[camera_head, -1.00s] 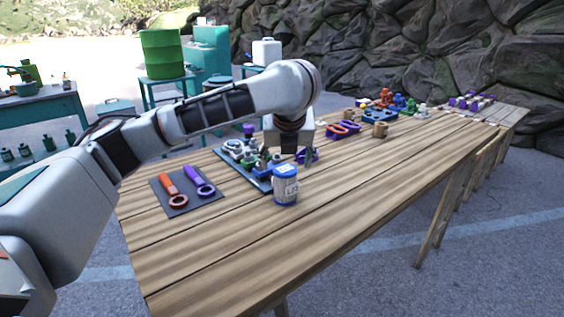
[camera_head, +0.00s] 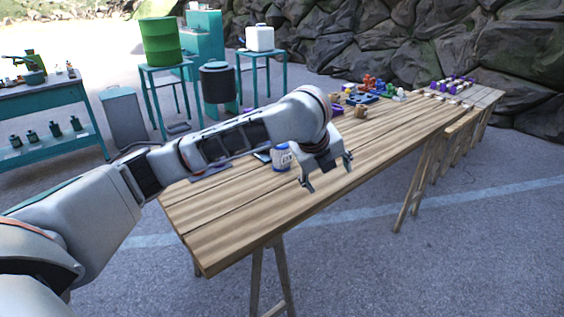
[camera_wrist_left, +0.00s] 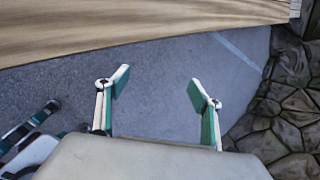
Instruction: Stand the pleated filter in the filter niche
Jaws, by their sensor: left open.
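My left gripper (camera_head: 329,177) is open and empty, to the right of the canister near the table's front edge. Its two spread fingers show in the left wrist view (camera_wrist_left: 160,86), with bare ground between them. A blue and white canister (camera_head: 282,157) with a label stands upright on the table, apart from the fingers. I cannot tell whether it is the pleated filter; no pleats show. I cannot make out the filter niche. My left arm hides most of the parts board behind the canister. My right gripper is not in view.
The long wooden table (camera_head: 235,227) is bare along its front. A wooden cylinder (camera_head: 361,112) and several coloured parts (camera_head: 372,88) lie farther back. A green drum (camera_head: 160,42) and a white jug (camera_head: 259,38) stand on stands behind. A rock wall closes the right.

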